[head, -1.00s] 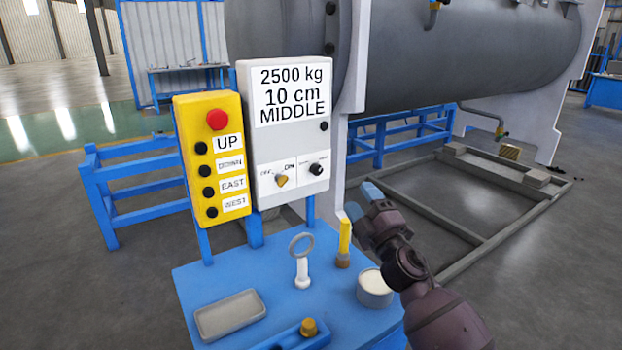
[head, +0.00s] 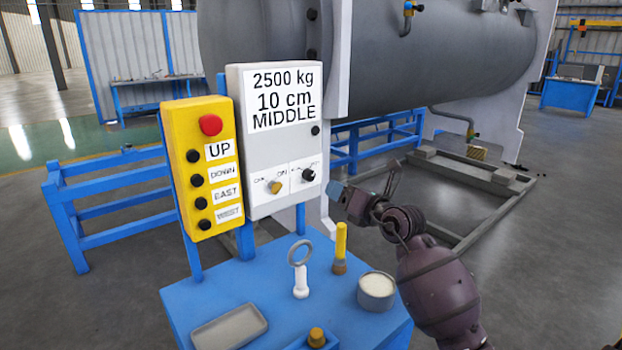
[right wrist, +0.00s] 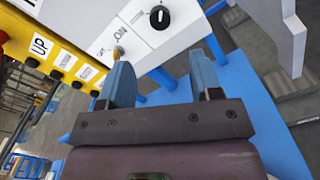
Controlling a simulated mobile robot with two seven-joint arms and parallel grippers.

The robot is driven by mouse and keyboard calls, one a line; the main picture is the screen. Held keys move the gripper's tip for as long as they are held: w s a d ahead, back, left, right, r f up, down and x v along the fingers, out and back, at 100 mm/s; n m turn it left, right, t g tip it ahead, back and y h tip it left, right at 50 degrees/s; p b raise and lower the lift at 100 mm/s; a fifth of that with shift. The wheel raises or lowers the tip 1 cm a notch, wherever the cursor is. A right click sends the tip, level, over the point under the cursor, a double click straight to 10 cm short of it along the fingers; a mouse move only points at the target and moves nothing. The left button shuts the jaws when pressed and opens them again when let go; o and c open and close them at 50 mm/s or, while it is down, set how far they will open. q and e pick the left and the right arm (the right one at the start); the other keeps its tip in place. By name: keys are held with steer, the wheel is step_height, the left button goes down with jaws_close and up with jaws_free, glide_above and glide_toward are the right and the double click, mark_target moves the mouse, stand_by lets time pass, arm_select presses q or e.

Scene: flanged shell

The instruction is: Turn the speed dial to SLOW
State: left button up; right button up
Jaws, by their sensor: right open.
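The speed dial is the small black knob (head: 308,174) at the lower right of the white control box (head: 284,145). It also shows in the right wrist view as a black knob with a white pointer mark (right wrist: 159,17); its small labels are too blurred to read. My right gripper (head: 338,191) is open and empty, a little right of and below the dial, not touching it. In the right wrist view its blue fingers (right wrist: 166,58) are spread, with the dial beyond them. My left gripper is not in view.
A yellow knob (head: 275,187) marked ON sits left of the dial. A yellow button box (head: 203,165) with a red button stands further left. The blue table (head: 247,285) below holds a ring-topped post (head: 300,275), a yellow-handled tool (head: 340,245), a round tin (head: 376,291) and a grey tray (head: 229,328).

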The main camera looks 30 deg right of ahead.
mark_target(312, 176)
steer(key=w, duration=0.6)
steer(key=w+b, duration=0.1)
steer(key=w, duration=0.2)
steer(key=shift+w+a+f, duration=0.1)
steer(key=shift+w+a, duration=0.25)
steer(key=shift+a, duration=0.05)
steer(key=shift+w, duration=0.5)
steer(key=shift+c, duration=0.4)
steer(key=c, duration=0.9)
steer(key=shift+o, duration=0.2)
